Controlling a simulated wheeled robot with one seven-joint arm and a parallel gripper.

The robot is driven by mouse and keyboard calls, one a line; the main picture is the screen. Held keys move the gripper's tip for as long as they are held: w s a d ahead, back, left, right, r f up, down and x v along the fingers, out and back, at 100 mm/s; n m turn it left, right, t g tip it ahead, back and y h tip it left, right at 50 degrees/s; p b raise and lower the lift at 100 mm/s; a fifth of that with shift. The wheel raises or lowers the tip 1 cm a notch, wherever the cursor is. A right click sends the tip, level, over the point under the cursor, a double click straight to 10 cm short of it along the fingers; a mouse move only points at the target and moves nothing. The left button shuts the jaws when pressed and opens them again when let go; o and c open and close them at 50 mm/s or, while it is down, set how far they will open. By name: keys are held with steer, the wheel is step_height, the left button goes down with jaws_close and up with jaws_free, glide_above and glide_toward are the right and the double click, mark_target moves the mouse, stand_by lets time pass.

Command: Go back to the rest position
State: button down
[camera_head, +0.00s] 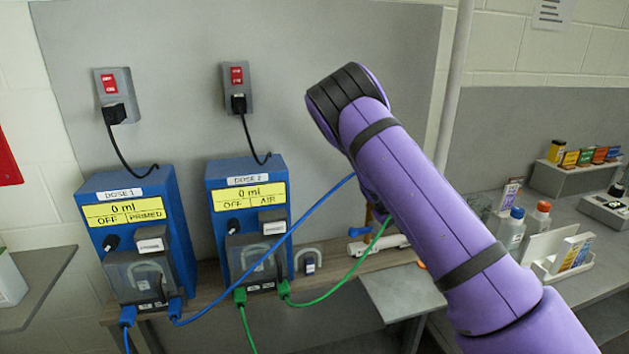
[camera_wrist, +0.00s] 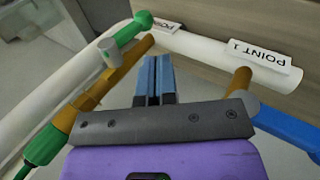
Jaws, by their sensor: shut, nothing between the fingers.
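My purple arm (camera_head: 430,200) reaches from the lower right up to the middle of the head view and bends down behind itself, so the head view hides my gripper. In the wrist view my gripper (camera_wrist: 154,82) has its two blue fingers together with nothing between them. They sit in front of a white pipe (camera_wrist: 215,50) with a label reading POINT 1 (camera_wrist: 258,53). A green fitting (camera_wrist: 133,28) is at the pipe's left part, and a blue fitting (camera_wrist: 285,125) is at the right. Brown stubs (camera_wrist: 238,80) stand beside the fingers.
Two blue pumps, DOSE 1 (camera_head: 166,205) and DOSE 2 (camera_head: 221,173), stand on the bench at left. A blue tube (camera_head: 265,255) and a green tube (camera_head: 345,278) run from them toward my arm. Bottles (camera_head: 512,228) and a card holder (camera_head: 548,262) stand on the right bench.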

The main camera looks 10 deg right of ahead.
steer(key=s+a+r+m+t+y, duration=0.1)
steer(key=s+a+r+y, duration=0.15)
steer(key=s+r, duration=0.5)
steer(key=s+a+r+m+y, duration=0.1)
steer(key=s+a+r+y, duration=0.2)
steer(key=r, duration=0.7)
steer(key=s+a+r+t+y, duration=0.1)
steer(key=s+a+r, duration=0.2)
steer(key=s+r, duration=0.5)
steer(key=s+a+r, duration=0.2)
steer(key=s+r, duration=0.1)
steer(key=s, duration=0.5)
steer(key=s+a+r+t, duration=0.1)
steer(key=s+a+r, duration=0.1)
steer(key=s, duration=0.6)
steer(key=s+a+r+t, duration=0.1)
steer(key=s+a+r, duration=0.1)
steer(key=s+r, duration=0.3)
steer(key=s, duration=0.4)
steer(key=shift+a, duration=0.35)
